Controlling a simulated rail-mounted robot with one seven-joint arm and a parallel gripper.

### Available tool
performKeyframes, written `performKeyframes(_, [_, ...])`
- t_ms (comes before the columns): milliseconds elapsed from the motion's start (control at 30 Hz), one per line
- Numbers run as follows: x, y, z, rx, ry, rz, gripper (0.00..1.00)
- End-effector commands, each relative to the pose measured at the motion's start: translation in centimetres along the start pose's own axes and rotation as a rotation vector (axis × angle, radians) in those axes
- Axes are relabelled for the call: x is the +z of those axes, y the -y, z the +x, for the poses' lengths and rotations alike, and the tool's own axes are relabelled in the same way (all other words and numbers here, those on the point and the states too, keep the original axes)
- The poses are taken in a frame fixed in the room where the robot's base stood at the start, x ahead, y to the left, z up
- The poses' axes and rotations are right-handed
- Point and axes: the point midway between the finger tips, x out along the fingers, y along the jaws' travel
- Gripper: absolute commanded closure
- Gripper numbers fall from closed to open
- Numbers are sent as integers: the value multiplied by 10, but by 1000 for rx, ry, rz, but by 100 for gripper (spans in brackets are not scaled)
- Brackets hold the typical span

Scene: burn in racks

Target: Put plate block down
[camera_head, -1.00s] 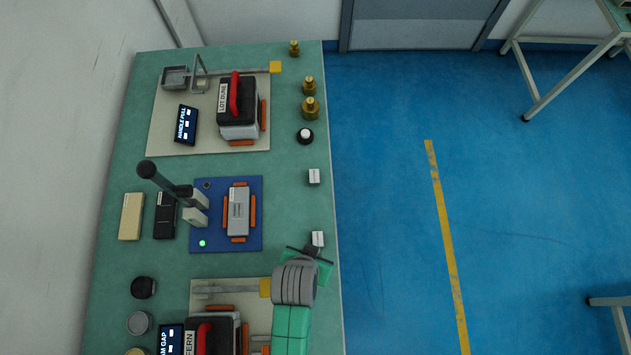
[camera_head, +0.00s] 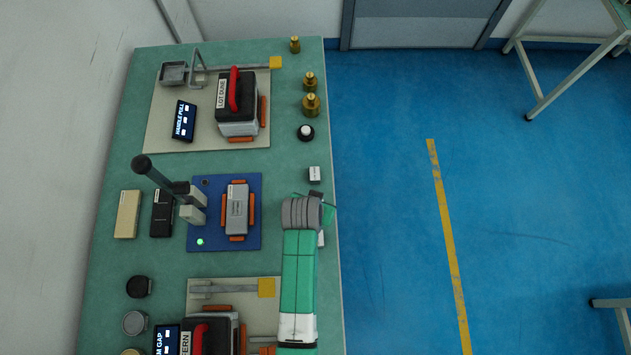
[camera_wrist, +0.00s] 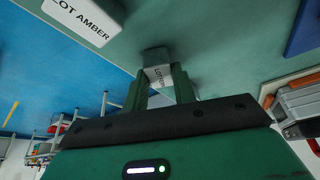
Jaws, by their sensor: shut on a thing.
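A small grey block with a white label (camera_wrist: 157,72), only partly legible as "LOT", sits between my gripper's green fingers in the wrist view. My gripper (camera_wrist: 159,90) is shut on it. In the head view my wrist hides the held block; my gripper (camera_head: 318,207) is over the table's right edge strip, right of the blue mat. The block is close to the green table top; I cannot tell whether it touches. A white-topped block reading "LOT AMBER" (camera_wrist: 82,17) lies beside it in the wrist view.
A white-topped block (camera_head: 314,175) stands just beyond my gripper, another (camera_head: 321,240) beside my arm. The blue mat (camera_head: 222,242) carries a grey device (camera_head: 237,210) and a black lever (camera_head: 158,175).

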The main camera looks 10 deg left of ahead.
Motion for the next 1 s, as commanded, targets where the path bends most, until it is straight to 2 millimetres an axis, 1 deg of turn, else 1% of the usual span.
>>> performKeyframes(167, [-1,0,-1,0,-2,0,100])
performKeyframes(300, [1,0,2,0,-1,0,100])
performKeyframes(333, [0,0,2,0,-1,0,68])
performKeyframes(400, [0,0,1,0,-1,0,54])
performKeyframes(433, [0,0,1,0,-1,0,52])
performKeyframes(667, [0,0,1,0,-1,0,52])
performKeyframes(767, [-2,0,-7,-1,-3,0,52])
performKeyframes(867, [-2,0,-28,-1,-3,0,52])
performKeyframes(1000, [-2,0,-66,-1,-3,-1,52])
